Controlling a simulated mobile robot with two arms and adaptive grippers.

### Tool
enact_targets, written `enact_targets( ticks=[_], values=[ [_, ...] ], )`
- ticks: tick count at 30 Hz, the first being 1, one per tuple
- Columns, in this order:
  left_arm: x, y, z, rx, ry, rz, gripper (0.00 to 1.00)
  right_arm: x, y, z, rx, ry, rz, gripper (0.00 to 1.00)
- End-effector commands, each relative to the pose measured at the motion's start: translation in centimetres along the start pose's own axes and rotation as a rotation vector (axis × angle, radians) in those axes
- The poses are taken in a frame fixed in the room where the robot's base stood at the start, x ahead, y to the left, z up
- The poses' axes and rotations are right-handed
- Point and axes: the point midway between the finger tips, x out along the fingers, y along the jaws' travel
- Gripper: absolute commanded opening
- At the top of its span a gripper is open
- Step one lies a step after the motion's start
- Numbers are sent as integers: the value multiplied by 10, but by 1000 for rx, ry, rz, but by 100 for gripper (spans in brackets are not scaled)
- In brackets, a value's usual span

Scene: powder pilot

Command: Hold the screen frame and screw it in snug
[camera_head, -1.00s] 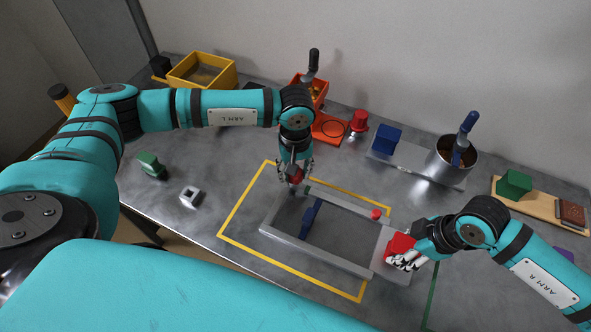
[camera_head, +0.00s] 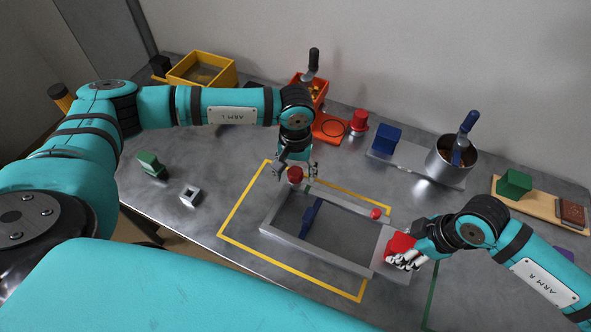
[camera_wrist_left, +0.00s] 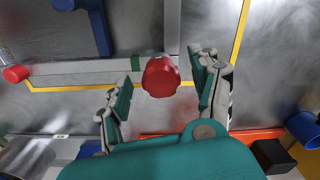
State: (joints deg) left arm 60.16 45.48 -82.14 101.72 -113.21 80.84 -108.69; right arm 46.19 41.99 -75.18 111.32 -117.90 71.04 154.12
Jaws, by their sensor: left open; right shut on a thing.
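The grey screen frame (camera_head: 322,260) lies flat on the table, partly inside a yellow outline. A red knob (camera_head: 295,174) stands at its far left corner; it also shows in the left wrist view (camera_wrist_left: 160,77). My left gripper (camera_head: 297,170) is open above and around this knob, its fingers apart on either side in the left wrist view (camera_wrist_left: 165,95). A smaller red knob (camera_head: 376,214) is on the frame's far right part. My right gripper (camera_head: 404,260) is shut on a red block-like handle (camera_head: 400,244) at the frame's right end.
A yellow bin (camera_head: 203,70), an orange bin (camera_head: 312,88) and a red cup-shaped piece (camera_head: 359,120) stand at the back. A metal pot (camera_head: 450,161) is at back right. A green block (camera_head: 152,165) and a grey square piece (camera_head: 190,194) lie left. Table between is clear.

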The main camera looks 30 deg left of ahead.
Motion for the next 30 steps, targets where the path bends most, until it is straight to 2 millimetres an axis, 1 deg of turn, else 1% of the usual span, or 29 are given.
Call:
enact_targets(
  ticks=[5,8,11,18,22,25,30],
  values=[
    [-4,0,0,-1,1,0,64,0,0,0,0,0,-1,0],
    [-15,0,-1,-1,1,2,64,0,0,0,0,0,-1,0],
    [-34,0,-1,0,4,2,64,0,0,0,1,0,-1,0],
    [-86,1,-1,0,4,2,64,0,0,0,1,0,0,0],
    [-106,0,-1,0,3,1,64,0,0,0,1,0,0,0],
    [-115,0,0,0,1,1,64,0,0,0,1,0,0,0],
    [-120,0,0,0,0,-1,64,0,0,0,1,0,0,0]
  ],
)
